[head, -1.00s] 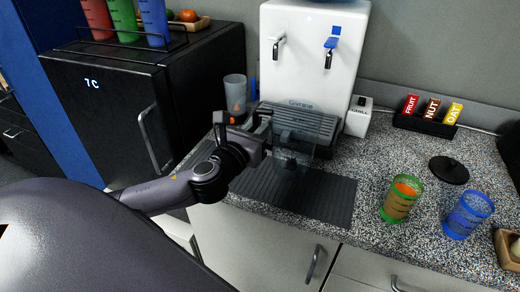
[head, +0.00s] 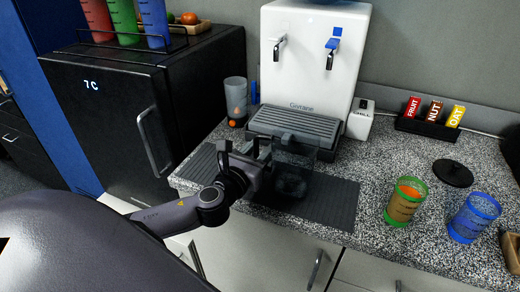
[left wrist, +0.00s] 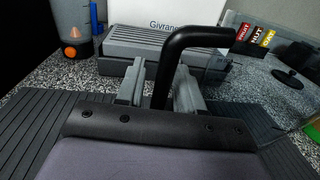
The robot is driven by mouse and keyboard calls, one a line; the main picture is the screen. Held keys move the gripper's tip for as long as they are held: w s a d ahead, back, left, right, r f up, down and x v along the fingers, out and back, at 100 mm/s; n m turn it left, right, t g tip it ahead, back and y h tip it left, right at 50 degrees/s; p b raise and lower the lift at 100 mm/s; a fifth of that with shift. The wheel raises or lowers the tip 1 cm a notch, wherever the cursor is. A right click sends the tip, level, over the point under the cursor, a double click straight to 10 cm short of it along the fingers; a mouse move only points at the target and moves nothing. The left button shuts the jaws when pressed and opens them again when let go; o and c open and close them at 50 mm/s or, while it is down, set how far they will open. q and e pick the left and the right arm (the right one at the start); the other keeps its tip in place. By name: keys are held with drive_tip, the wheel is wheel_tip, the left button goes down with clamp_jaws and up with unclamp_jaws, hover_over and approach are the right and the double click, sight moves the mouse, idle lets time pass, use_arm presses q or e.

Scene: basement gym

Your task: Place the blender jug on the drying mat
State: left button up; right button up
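The blender jug (head: 294,178) is clear with a dark handle. In the head view it is upright over the dark ribbed drying mat (head: 338,204), and its base appears to rest on it. My left gripper (head: 246,150) is beside the jug, on its left. In the left wrist view the black handle (left wrist: 163,75) stands between the two grey fingers, with a narrow gap showing, so the fingers look open around it. The jug's clear wall is only faintly visible there. My right gripper is not in view.
A white water dispenser (head: 312,60) with a grey drip tray (head: 292,124) stands behind the mat. A green cup (head: 406,202), a blue cup (head: 472,218) and a black lid (head: 453,172) are to the right. A black fridge (head: 120,120) stands left.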

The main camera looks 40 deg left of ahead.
use_arm(q)
drive_tip(key=shift+s+r, duration=0.1)
drive_tip(key=shift+r, duration=0.1)
drive_tip(key=s, duration=0.3)
drive_tip(key=s+d, duration=0.1)
drive_tip(key=s, duration=0.2)
drive_tip(key=s+b, duration=0.1)
drive_tip(key=s, duration=0.3)
drive_tip(key=shift+s+d+f, duration=0.1)
drive_tip(key=shift+d, duration=0.1)
drive_tip(key=shift+s+d, duration=0.1)
drive_tip(key=shift+s, duration=0.7)
